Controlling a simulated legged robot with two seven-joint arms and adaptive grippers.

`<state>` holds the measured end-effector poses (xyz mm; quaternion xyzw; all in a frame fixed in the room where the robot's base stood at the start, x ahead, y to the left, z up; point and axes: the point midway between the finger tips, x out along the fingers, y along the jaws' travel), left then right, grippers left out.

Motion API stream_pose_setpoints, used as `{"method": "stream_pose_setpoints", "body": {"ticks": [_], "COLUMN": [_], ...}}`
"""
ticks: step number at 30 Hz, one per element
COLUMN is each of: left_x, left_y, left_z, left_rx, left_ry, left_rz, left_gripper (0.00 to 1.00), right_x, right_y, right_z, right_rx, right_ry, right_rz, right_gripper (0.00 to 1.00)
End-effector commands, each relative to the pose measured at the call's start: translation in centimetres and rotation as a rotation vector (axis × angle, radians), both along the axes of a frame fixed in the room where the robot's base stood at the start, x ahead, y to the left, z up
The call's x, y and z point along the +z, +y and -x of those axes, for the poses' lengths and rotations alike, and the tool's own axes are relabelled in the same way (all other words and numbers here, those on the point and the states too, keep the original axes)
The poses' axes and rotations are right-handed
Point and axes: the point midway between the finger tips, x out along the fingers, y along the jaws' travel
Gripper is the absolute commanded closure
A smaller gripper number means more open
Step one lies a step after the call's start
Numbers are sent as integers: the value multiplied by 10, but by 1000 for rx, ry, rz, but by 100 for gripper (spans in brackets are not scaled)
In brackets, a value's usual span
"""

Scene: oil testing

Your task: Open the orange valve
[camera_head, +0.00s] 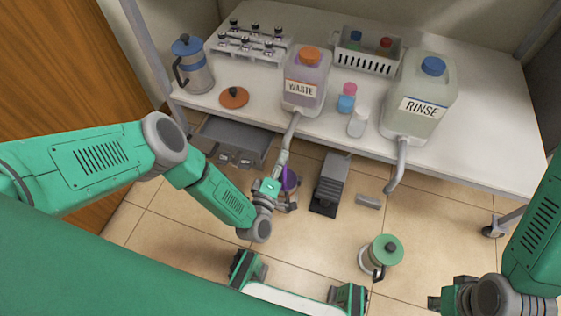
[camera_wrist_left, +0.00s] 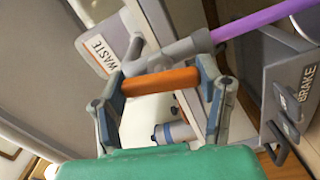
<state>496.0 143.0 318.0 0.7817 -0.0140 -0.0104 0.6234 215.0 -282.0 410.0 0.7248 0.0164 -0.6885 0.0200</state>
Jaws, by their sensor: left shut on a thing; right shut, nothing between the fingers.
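The orange valve (camera_wrist_left: 160,80) is a short orange bar on the grey spout (camera_wrist_left: 170,55) of the waste jug. My left gripper (camera_wrist_left: 160,74) is shut on it, one finger at each end. In the head view the white waste jug (camera_head: 305,88) has an orange cap and stands at the table's front edge. My left gripper (camera_head: 277,195) is below it by the spout's lower end and hides the valve there. A straight purple stream or rod (camera_wrist_left: 262,18) extends from the spout's end. My right gripper (camera_head: 437,301) is shut and empty at lower right, partly hidden by its arm.
The rinse jug (camera_head: 420,97) with its own spout stands right on the table (camera_head: 490,105). On the floor are a pedal (camera_head: 331,180) and a green-lidded French press (camera_head: 381,256).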

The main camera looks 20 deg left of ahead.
Motion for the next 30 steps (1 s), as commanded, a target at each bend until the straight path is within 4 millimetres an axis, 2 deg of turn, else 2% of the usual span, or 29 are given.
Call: {"method": "stream_pose_setpoints", "body": {"ticks": [12,30], "left_x": [-3,-5], "left_y": [3,4], "left_z": [1,1], "left_rx": [4,5], "left_ry": [13,17], "left_rz": [202,237], "left_gripper": [69,69], "right_x": [0,0], "right_y": [0,0], "right_z": [0,0], "right_rx": [0,0], "right_ry": [0,0], "right_rz": [0,0], "right_gripper": [100,100]}}
